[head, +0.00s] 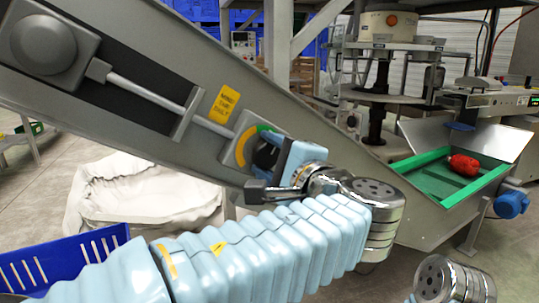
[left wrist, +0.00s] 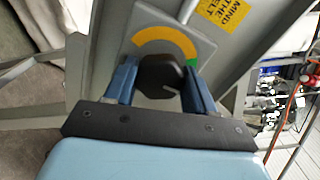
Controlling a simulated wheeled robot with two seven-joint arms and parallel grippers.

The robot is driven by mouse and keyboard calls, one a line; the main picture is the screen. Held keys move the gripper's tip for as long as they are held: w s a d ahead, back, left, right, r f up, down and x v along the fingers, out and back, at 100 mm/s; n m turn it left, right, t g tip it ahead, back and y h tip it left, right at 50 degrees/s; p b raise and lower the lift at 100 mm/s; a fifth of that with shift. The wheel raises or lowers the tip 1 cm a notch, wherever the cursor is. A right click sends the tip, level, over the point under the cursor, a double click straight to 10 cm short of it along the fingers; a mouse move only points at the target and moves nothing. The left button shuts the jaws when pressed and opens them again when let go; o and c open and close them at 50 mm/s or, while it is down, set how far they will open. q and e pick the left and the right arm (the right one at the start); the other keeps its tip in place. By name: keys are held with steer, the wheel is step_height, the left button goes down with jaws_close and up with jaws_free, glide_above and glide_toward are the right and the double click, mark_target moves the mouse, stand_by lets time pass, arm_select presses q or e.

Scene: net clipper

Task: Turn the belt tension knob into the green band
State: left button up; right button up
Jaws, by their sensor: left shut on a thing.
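The black belt tension knob (head: 265,155) sits on a grey dial plate on the sloping conveyor side. It also shows in the left wrist view (left wrist: 160,74), with a short pale line near its lower right edge. A yellow-orange arc (left wrist: 165,45) curves above the knob, and the green band (left wrist: 192,62) is at the arc's right end, partly hidden by a finger. In the head view the green band (head: 264,129) is at the arc's upper end. My left gripper (left wrist: 161,84) is shut on the knob, one blue finger on each side. My right gripper is not in view.
A yellow warning label (head: 224,104) and a metal rod (head: 145,92) are beside the dial. A blue crate (head: 60,262) and a white sack (head: 145,195) stand below the conveyor. A green-rimmed tray (head: 420,160) holding a red bundle (head: 463,165) is at right.

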arm_select(q)
steer(key=shift+f, duration=0.15)
steer(key=o, duration=1)
steer(key=shift+s, duration=0.1)
steer(key=v, duration=1.3)
steer(key=shift+s+d+b, duration=0.15)
steer(key=shift+s+b, duration=0.15)
steer(key=shift+b, duration=0.05)
